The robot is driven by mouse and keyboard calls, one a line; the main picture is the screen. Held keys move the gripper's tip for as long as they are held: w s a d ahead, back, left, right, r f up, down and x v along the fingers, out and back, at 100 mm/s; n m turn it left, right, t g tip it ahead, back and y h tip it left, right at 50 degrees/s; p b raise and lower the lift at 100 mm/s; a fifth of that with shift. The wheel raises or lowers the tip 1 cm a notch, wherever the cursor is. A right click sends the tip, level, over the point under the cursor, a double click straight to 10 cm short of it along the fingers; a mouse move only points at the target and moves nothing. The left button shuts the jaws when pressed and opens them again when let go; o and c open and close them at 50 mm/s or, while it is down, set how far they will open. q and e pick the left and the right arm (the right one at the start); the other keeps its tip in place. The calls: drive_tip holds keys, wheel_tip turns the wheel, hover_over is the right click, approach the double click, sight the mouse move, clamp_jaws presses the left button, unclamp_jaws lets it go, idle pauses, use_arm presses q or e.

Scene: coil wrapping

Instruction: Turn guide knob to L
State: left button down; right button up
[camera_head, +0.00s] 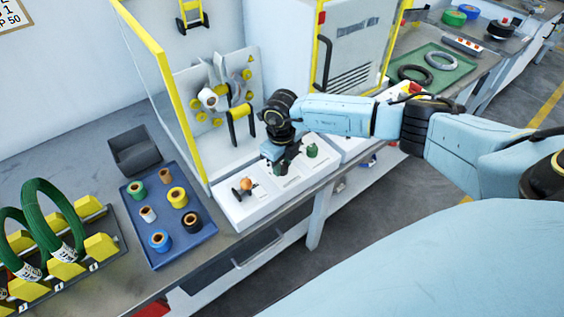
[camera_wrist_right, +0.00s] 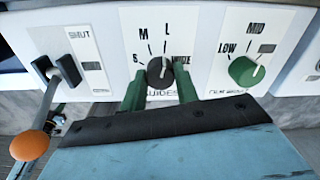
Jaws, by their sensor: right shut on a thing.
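The guide knob (camera_wrist_right: 157,76) is a dark round knob on a white panel, with the labels S, M, L and WIDE around it. Its white pointer mark tilts slightly right of straight up, roughly toward the L mark. My right gripper (camera_wrist_right: 160,88) has its green fingers on either side of the knob and is shut on it. In the head view my right gripper (camera_head: 281,168) reaches down to the white control panel (camera_head: 232,212), hiding the guide knob there. My left gripper is not in view.
A green knob (camera_wrist_right: 243,70) with LOW and MID labels sits right of the guide knob. A lever with an orange ball (camera_wrist_right: 29,146) stands left, by a SHUT label. A blue tray (camera_head: 186,252) of spools and green coils (camera_head: 53,215) are further left.

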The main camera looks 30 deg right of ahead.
drive_tip(key=shift+r, duration=0.1)
drive_tip(key=o, duration=1)
wheel_tip(320, 180, up, 13)
drive_tip(key=shift+a+r, duration=0.15)
idle(0.4)
